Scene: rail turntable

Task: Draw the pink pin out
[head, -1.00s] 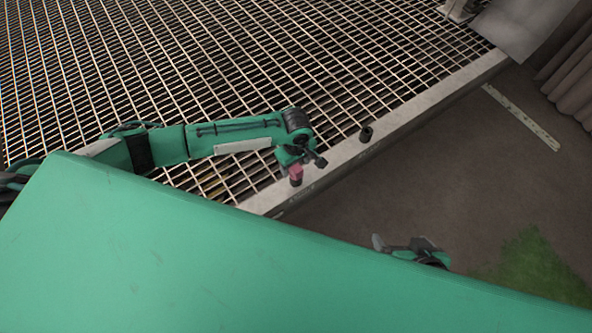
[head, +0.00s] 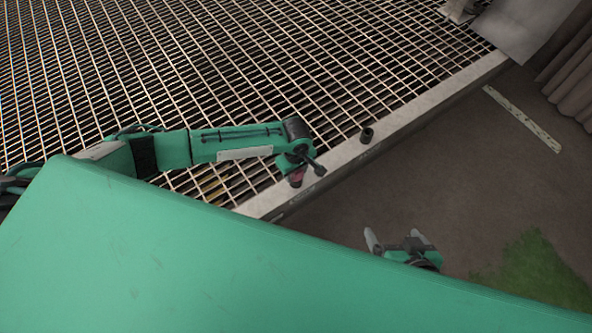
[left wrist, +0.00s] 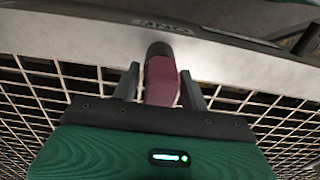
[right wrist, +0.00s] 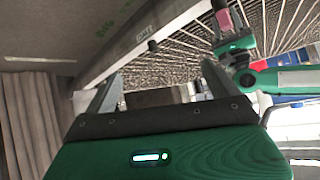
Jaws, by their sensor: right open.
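The pink pin (head: 297,176) is at a dark socket (left wrist: 159,48) on the pale rim (head: 330,165) along the grating. In the left wrist view the pin (left wrist: 161,82) lies between the two fingers of my left gripper (left wrist: 161,85). The fingers are close beside it; I cannot tell whether both touch it. In the head view my left gripper (head: 302,168) partly covers the pin. The right wrist view shows the pin (right wrist: 222,19) from the side. My right gripper (head: 397,243) is open and empty over the brown floor, apart from the rim; its fingers also show in the right wrist view (right wrist: 160,92).
The grating (head: 240,60) fills the back. The brown floor (head: 440,150) beyond the rim is mostly clear.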

